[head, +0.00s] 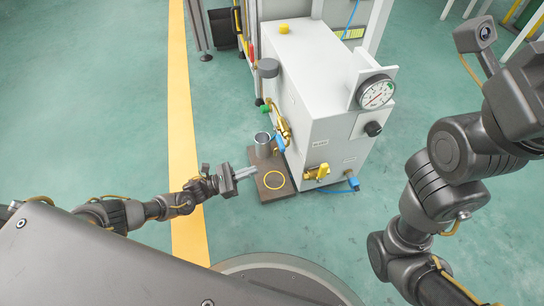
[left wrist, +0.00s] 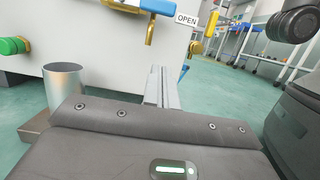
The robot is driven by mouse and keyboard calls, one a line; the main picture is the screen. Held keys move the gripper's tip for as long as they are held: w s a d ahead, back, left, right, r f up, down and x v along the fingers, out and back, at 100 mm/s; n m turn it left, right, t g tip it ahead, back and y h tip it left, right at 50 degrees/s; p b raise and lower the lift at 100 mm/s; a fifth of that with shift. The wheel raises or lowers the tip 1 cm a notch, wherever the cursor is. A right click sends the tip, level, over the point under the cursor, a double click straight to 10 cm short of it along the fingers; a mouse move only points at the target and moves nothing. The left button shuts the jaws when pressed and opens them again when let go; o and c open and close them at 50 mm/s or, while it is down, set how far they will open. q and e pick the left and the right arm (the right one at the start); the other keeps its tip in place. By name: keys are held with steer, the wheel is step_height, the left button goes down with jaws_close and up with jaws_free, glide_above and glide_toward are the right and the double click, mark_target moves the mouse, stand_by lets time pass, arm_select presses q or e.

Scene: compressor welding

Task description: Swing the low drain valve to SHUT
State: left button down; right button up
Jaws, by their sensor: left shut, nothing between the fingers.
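The drain valve, a brass fitting with a blue lever (head: 280,143), is on the left side of the white cabinet, low down by a metal cup (head: 263,145). In the left wrist view its blue lever (left wrist: 160,6) is cut by the top edge, beside an OPEN label (left wrist: 187,19), with a brass spout (left wrist: 150,30) below. No SHUT label is readable. My left gripper (head: 256,169) is shut and empty, its fingers pointing at the cabinet, in front of the cup and apart from the lever. The fingers also show in the left wrist view (left wrist: 160,85). My right gripper is out of view.
The cup stands on a brown plate (head: 277,194) with a yellow ring. The white cabinet (head: 310,105) carries a round gauge (head: 376,92), a yellow handle (head: 317,172) and a blue fitting (head: 353,185) low on its front. Green floor lies clear to the left.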

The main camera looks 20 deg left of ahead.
mark_target(278, 138)
arm_select(q)
steer(key=w+d+r+b, duration=0.2)
steer(key=w+d+r, duration=0.2)
steer(key=d+r, duration=0.2)
steer(key=shift+d+b, duration=0.35)
steer(key=shift+d, duration=0.05)
steer(key=shift+w, duration=0.1)
